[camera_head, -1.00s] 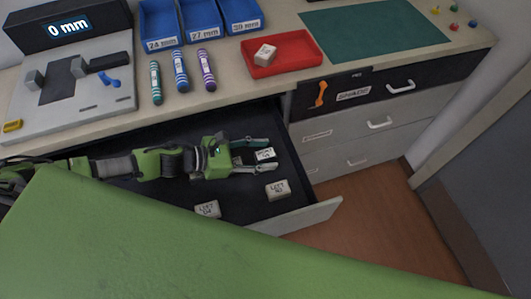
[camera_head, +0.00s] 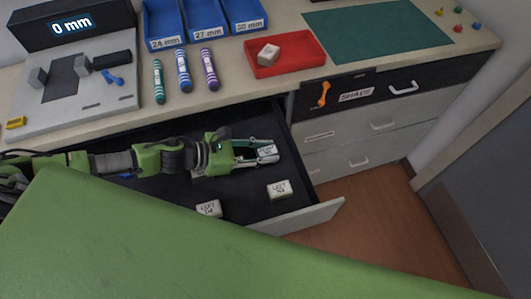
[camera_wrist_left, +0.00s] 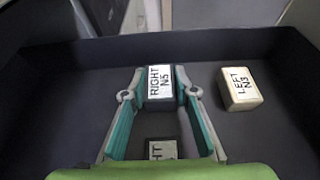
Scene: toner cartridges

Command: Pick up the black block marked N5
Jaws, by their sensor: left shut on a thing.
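The black block marked RIGHT N5 (camera_wrist_left: 159,82) has a white label on top and dark sides. It is in the open drawer (camera_head: 325,212), and shows small in the head view (camera_head: 267,150). My left gripper (camera_wrist_left: 160,95) has one finger on each side of it and is shut on it. In the head view the same gripper (camera_head: 270,151) reaches in from the left, low inside the drawer. Whether the block touches the drawer floor I cannot tell. My right gripper is not in view.
Another dark, labelled block (camera_wrist_left: 162,149) lies between the fingers' bases, partly hidden. A pale block marked LEFT (camera_head: 278,189) lies beside the gripper, another pale block (camera_head: 208,208) nearer the drawer front. A red tray (camera_head: 285,55) with a pale block stands on the counter.

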